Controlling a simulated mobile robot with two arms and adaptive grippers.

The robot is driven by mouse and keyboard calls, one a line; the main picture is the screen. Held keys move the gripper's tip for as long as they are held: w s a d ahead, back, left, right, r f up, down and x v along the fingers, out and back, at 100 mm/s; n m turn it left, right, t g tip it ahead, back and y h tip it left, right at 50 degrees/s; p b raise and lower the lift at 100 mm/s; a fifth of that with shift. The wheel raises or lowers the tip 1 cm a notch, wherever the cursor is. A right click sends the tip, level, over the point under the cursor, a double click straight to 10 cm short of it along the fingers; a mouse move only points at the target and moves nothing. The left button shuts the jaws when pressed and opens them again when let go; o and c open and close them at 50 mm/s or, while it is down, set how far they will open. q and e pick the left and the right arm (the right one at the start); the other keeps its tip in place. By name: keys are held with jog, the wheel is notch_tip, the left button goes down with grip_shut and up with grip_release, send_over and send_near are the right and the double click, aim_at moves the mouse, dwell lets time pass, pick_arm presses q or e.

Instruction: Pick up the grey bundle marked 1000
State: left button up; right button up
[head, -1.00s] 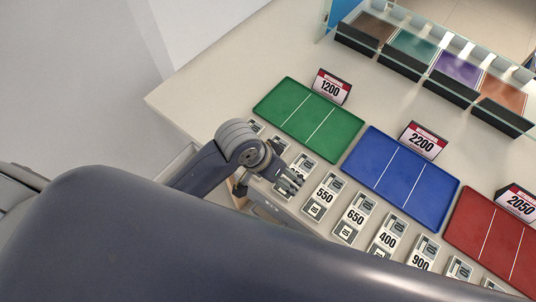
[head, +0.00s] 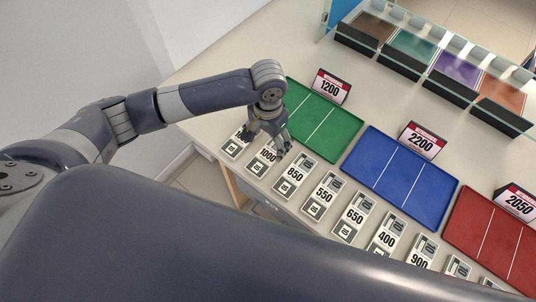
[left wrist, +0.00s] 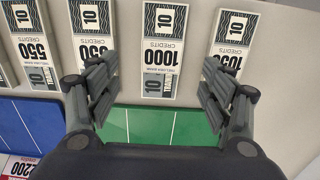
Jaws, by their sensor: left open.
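The grey bundle marked 1000 (head: 264,159) lies flat on the counter in the front row, second from the left in the head view. It shows upside down in the left wrist view (left wrist: 161,55), between the fingers and beyond their tips. My left gripper (head: 269,141) is open and empty above the row, near the back end of the 1000 bundle and the front edge of the green tray. In the left wrist view the left gripper's fingers (left wrist: 160,80) stand wide apart on both sides of the bundle. My right gripper is out of view.
Green (head: 345,124), blue (head: 365,157) and red (head: 462,225) trays lie behind with price cards. A glass-fronted rack stands at the back.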

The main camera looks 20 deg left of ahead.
aim_at(267, 156)
pick_arm(q)
jog(key=shift+w+a+f+p, duration=0.1)
jog(key=shift+f+p, duration=0.25)
jog(key=shift+f, duration=1.6)
jog(key=shift+a+f+p, duration=0.1)
jog(key=shift+f+p, duration=0.2)
jog(key=shift+f, duration=1.6)
jog(key=c, duration=1.2)
